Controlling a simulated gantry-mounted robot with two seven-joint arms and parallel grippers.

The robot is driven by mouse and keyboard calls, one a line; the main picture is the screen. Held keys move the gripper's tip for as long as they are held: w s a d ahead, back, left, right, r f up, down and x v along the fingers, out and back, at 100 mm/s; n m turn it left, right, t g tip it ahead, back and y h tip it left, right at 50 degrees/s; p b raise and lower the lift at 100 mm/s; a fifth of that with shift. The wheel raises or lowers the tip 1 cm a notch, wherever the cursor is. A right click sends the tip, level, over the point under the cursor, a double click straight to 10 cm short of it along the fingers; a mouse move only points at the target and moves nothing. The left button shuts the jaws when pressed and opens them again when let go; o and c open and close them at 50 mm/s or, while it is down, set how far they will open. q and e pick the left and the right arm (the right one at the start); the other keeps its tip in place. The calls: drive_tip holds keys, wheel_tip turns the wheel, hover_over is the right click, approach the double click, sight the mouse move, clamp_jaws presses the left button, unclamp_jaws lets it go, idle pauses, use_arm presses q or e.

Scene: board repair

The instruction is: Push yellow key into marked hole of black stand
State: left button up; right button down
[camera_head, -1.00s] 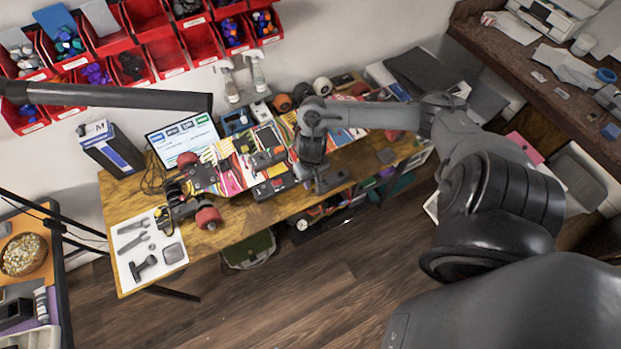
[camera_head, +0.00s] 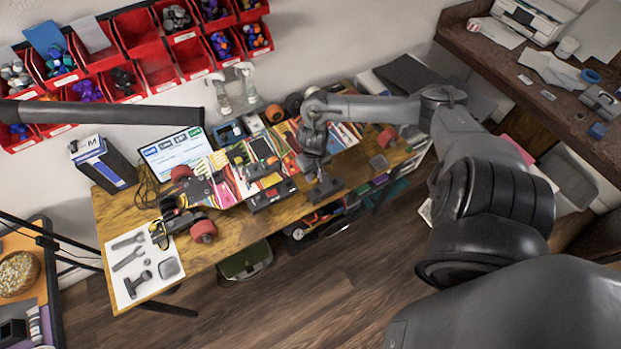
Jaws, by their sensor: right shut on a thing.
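My right gripper (camera_head: 318,178) points down over the front middle of the workbench (camera_head: 235,225). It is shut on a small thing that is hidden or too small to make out. I cannot pick out the yellow key in this view. A dark flat piece (camera_head: 325,192) lies right at the fingertips, and it may be the black stand; whether they touch I cannot tell. A black box (camera_head: 272,194) sits just left of the gripper. No marked hole can be made out.
A skateboard-like part with red wheels (camera_head: 203,231) lies left of the gripper. A white sheet with tools (camera_head: 145,265) covers the bench's left end. A lit screen (camera_head: 176,152), spray bottles (camera_head: 220,95) and red bins (camera_head: 135,32) stand behind. Bare wood shows along the front edge.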

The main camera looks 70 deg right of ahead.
drive_tip(key=shift+d, duration=2.65)
drive_tip(key=shift+s+f+b, duration=0.1)
drive_tip(key=shift+f+b, duration=3.3)
drive_tip(key=shift+f, duration=3.7)
drive_tip(key=shift+f, duration=0.25)
drive_tip(key=shift+f, duration=0.45)
